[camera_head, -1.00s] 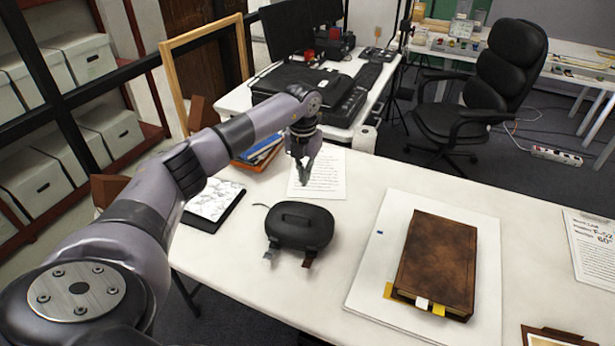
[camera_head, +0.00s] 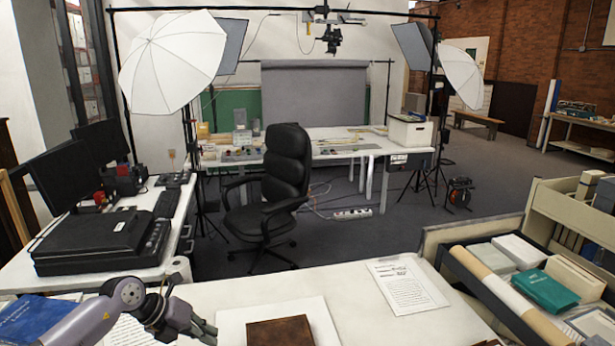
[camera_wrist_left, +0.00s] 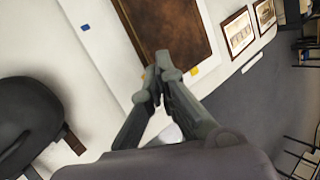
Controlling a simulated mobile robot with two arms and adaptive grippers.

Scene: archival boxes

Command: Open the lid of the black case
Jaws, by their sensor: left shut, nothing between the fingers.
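The black case (camera_wrist_left: 38,120) shows at the left edge of the left wrist view, partly cut off. Its lid looks down, with brown-ended latch tabs (camera_wrist_left: 72,140) sticking out from its side. The case is out of sight in the head view. My left gripper (camera_head: 208,332) is low at the left of the head view. In the left wrist view its fingertips (camera_wrist_left: 162,66) are together with nothing between them, in front of the brown book's edge and to the right of the case. My right gripper is in neither view.
The brown book (camera_head: 280,332) lies on a white board (camera_head: 232,322) on the white table. A printed sheet (camera_head: 408,285) lies beyond it. An open drawer box (camera_head: 440,240) stands at right. Bare tabletop lies between case and board (camera_wrist_left: 80,75).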

